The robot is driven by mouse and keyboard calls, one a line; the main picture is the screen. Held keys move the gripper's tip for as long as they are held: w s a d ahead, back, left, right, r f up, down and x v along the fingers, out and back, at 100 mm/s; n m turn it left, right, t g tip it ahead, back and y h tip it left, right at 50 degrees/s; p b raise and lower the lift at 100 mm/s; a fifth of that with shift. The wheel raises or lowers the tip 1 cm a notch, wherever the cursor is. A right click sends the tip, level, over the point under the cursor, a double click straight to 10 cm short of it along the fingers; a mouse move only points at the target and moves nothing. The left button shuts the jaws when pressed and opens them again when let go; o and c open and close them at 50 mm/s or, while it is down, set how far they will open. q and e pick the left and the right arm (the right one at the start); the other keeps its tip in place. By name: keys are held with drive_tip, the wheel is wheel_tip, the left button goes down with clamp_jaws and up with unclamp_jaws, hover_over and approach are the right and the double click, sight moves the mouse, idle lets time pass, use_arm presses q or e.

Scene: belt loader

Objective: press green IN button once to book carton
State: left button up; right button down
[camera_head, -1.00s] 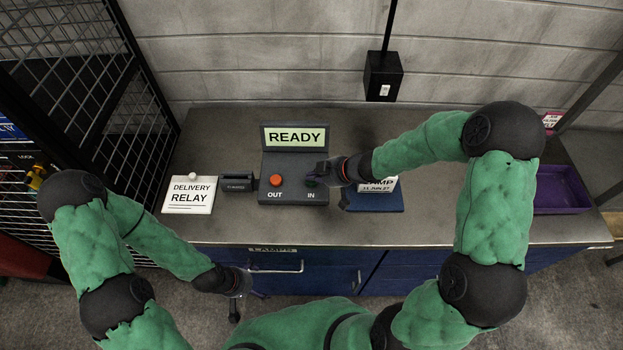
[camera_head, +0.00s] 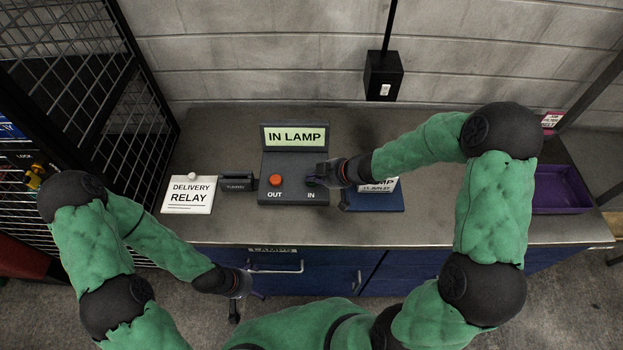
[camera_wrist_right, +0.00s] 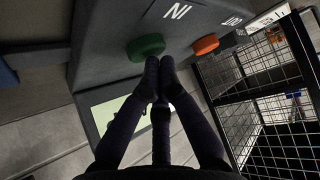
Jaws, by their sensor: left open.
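The dark control box (camera_head: 294,165) stands on the bench with an orange OUT button (camera_head: 276,181) and an IN label. Its display (camera_head: 295,136) reads "IN LAMP". The green IN button (camera_wrist_right: 146,46) shows in the right wrist view; in the head view my right gripper covers it. My right gripper (camera_head: 316,180) is at the IN button, its fingertips (camera_wrist_right: 160,66) together and empty. They are right by the button's edge; I cannot tell whether they touch it. A blue item (camera_head: 376,201) with a white LAMP label is partly hidden under my right arm. My left gripper (camera_head: 247,283) is open and empty before the bench.
A DELIVERY RELAY card (camera_head: 188,196) and a small dark device (camera_head: 237,183) lie left of the box. A purple tray (camera_head: 561,190) is at the right. A black mesh cage (camera_head: 90,100) stands at the left. The bench front is clear.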

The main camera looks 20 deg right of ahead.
idle(0.5)
drive_tip(key=shift+r+p, duration=0.9)
drive_tip(key=shift+p, duration=0.3)
wheel_tip(320, 180, up, 5)
drive_tip(key=p, duration=0.5)
drive_tip(key=shift+p, duration=0.4)
drive_tip(key=shift+s+f, duration=0.1)
